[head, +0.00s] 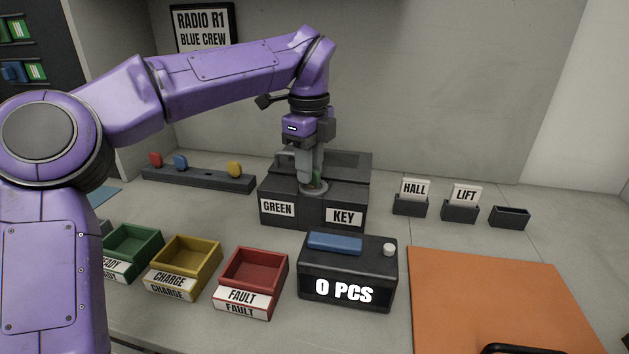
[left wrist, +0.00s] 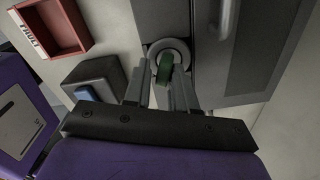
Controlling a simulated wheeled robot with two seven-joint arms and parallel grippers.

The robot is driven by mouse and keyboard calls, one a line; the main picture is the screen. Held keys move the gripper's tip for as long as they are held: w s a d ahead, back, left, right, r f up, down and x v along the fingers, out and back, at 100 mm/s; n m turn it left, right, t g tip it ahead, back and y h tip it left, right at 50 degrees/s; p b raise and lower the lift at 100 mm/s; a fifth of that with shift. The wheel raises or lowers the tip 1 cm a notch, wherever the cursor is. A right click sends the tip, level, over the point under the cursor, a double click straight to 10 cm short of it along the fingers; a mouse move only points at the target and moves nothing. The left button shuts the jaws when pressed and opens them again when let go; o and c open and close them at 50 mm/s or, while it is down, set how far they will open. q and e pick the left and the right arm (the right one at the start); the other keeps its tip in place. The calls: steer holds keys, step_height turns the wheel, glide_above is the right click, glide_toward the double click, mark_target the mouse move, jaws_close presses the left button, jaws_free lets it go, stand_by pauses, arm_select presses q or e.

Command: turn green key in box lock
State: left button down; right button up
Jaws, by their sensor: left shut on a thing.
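The dark grey box (head: 290,215) stands at the back middle of the table, with labels GREEN and KEY on its front. A round grey lock plate (head: 314,189) sits on its top; it also shows in the left wrist view (left wrist: 153,46). The green key (left wrist: 165,68) stands at the lock plate, its head between my left gripper's fingers. My left gripper (head: 314,178) points down over the lock and is shut on the key. How deep the key sits and its turn angle cannot be told. My right gripper is not in view.
A rack (head: 198,180) with red, blue and yellow keys lies left of the box. Green (head: 155,238), yellow (head: 212,262) and red (head: 282,272) trays and a black counter (head: 388,272) stand in front. HALL and LIFT holders (head: 410,207) and an orange mat (head: 500,295) are at right.

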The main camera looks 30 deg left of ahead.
arm_select(q)
steer(key=shift+s+f, duration=0.2)
steer(key=shift+f, duration=0.05)
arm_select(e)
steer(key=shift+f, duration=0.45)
arm_select(q)
steer(key=shift+s+d+n+b, duration=0.1)
steer(key=shift+d+n+b, duration=0.1)
steer(key=shift+n+b, duration=0.9)
steer(key=shift+s+d+n+b, duration=0.1)
steer(key=shift+d+n+b, duration=0.1)
steer(key=shift+n+b, duration=0.85)
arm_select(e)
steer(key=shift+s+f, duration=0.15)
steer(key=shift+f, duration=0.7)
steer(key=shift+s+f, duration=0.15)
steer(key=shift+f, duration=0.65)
arm_select(q)
steer(key=shift+f, duration=0.1)
steer(key=c, duration=0.9)
jaws_free()
steer(key=shift+d, duration=0.1)
steer(key=shift+w, duration=0.1)
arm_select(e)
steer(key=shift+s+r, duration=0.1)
